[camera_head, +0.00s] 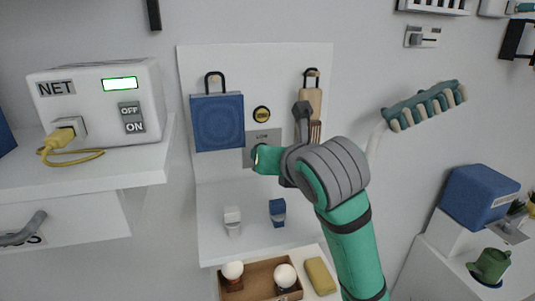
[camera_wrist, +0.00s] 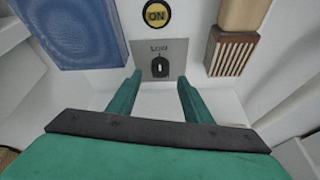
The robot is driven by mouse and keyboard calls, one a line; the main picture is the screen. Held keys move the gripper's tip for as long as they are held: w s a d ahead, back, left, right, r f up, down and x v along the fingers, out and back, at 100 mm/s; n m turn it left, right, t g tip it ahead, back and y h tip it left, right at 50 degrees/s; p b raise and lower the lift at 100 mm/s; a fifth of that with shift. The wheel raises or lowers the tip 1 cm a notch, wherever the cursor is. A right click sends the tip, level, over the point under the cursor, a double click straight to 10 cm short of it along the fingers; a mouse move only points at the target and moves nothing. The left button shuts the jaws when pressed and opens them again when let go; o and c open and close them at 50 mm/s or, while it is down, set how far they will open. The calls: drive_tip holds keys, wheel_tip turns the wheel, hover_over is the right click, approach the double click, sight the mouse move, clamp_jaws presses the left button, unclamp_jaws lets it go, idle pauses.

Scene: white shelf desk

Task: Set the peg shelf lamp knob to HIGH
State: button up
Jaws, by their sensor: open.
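The lamp knob (camera_wrist: 160,66) is small and black with a white mark, and sits on a grey plate (camera_wrist: 179,47) labelled LOW above it. The plate is on the white back panel; in the head view its upper part (camera_head: 262,137) shows and the knob is hidden behind my gripper (camera_head: 262,158). In the wrist view the two green fingertips of my gripper (camera_wrist: 159,80) are apart, one to each side below the knob, with nothing between them. I cannot tell whether they touch the panel.
A yellow ON disc (camera_head: 261,114) is above the plate. White and blue small items (camera_head: 277,212) stand on the shelf below. A NET box (camera_head: 98,103) stands left.

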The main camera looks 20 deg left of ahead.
drive_tip(key=shift+x, duration=2.15)
drive_tip(key=c, duration=1.1)
